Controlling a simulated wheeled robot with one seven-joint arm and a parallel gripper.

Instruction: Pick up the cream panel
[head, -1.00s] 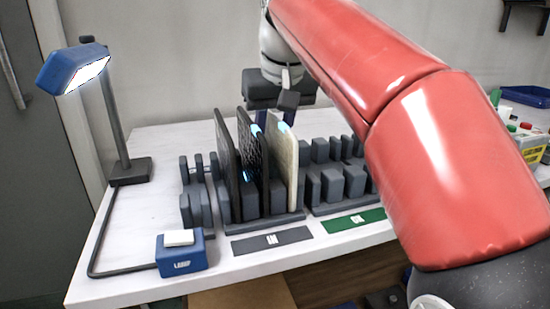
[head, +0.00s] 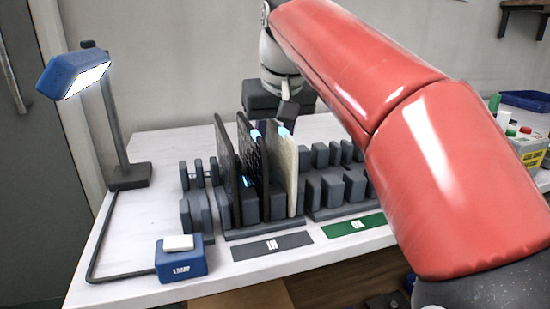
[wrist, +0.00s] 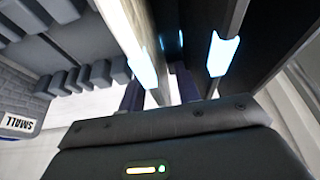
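The cream panel (head: 284,172) stands upright in the grey rack (head: 262,227), rightmost of three panels, with a light-blue clip at its top. In the wrist view the cream panel (wrist: 120,25) passes between the two dark fingers of my gripper (wrist: 158,92), one on each side. The fingers look open; a small gap seems to show on the right side. Contact is hard to judge.
A black mesh panel (head: 247,150) and a dark panel (head: 226,160) stand close left of the cream one. An empty rack (head: 327,185) is to the right, a smaller one (head: 196,212) to the left. A blue lamp (head: 75,75) and its switch box (head: 181,261) are at left.

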